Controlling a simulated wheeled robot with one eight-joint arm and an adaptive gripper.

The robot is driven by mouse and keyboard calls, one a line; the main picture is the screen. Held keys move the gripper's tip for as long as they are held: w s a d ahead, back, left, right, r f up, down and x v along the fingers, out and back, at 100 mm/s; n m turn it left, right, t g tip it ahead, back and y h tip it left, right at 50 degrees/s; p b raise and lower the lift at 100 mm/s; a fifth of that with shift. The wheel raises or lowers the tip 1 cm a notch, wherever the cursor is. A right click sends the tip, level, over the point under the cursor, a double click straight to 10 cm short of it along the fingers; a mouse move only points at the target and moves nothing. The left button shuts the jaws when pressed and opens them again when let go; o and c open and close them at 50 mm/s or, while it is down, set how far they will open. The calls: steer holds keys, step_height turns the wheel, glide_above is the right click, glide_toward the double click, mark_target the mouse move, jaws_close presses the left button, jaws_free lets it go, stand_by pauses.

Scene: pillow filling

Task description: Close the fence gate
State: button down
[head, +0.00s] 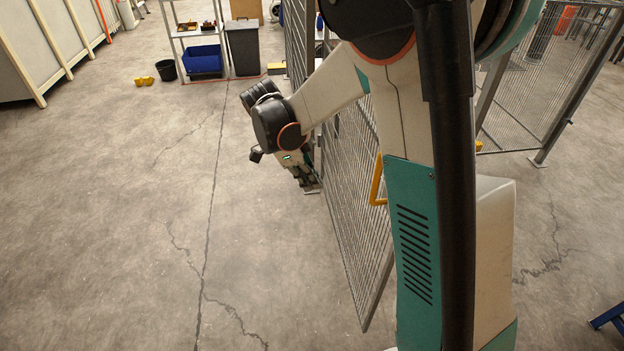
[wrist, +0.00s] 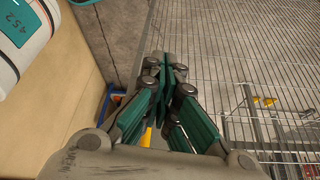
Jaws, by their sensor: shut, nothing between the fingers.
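The fence gate appears to be the grey wire-mesh panel (head: 350,190) with a yellow handle (head: 377,182). It stands upright and at an angle to the fence behind, its near bottom corner towards me. My arm hides part of it. My gripper (head: 311,185) is on the panel's left side, low and near its far part, pointing down. Its teal-padded fingers (wrist: 170,75) are together and empty in the wrist view. Mesh (wrist: 235,60) fills the right of that view, close beside the fingers. I cannot tell whether they touch it.
More mesh fence (head: 535,85) with dark posts stands at the back right. A shelf (head: 197,45) with a blue crate (head: 205,60), a grey bin (head: 242,48) and a black bucket (head: 167,70) stand at the back. The cracked concrete floor (head: 110,220) on the left is clear.

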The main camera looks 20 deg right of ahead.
steer(key=s+d+f+b, duration=0.2)
steer(key=s+d+f, duration=0.1)
steer(key=d+f, duration=0.3)
steer(key=shift+f, duration=0.1)
stand_by(0.5)
